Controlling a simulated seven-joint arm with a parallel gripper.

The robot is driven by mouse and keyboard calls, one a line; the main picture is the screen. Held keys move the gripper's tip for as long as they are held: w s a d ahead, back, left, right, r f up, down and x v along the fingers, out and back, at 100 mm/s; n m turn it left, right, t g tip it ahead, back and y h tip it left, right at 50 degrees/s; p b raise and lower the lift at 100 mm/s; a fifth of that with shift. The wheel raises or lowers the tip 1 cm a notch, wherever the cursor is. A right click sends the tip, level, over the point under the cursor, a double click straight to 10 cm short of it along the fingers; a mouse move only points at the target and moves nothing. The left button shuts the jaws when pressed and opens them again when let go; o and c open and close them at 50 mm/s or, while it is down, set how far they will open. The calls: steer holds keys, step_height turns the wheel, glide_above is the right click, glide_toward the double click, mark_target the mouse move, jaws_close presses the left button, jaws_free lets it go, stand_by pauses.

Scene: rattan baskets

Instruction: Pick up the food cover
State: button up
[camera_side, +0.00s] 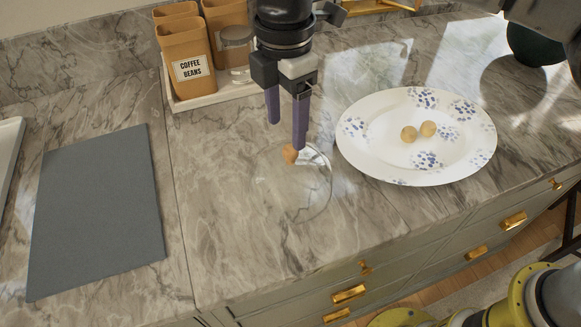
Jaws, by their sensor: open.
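The food cover (270,187) is a clear glass dome with a small tan knob (290,154) on top. It stands on the marble counter in the middle of the side view, to the left of the plate. My gripper (287,135) points down over the cover, with its two purple fingers apart. The right fingertip is close to the knob in the picture; I cannot tell whether it touches. Nothing is held between the fingers.
A white plate (375,160) with blue flowers holds two small round tan items (418,131). Brown canisters (186,62) and a glass jar (236,48) stand on a white tray (212,92) behind. A grey mat (97,215) lies left.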

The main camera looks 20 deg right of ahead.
mark_target(289, 148)
steer(key=shift+s+d+f, duration=0.1)
steer(key=shift+d+f, duration=0.05)
steer(key=shift+f, duration=1.3)
steer(key=shift+d+f, duration=0.15)
steer(key=shift+f, duration=1.3)
jaws_close()
steer(key=shift+r, duration=0.1)
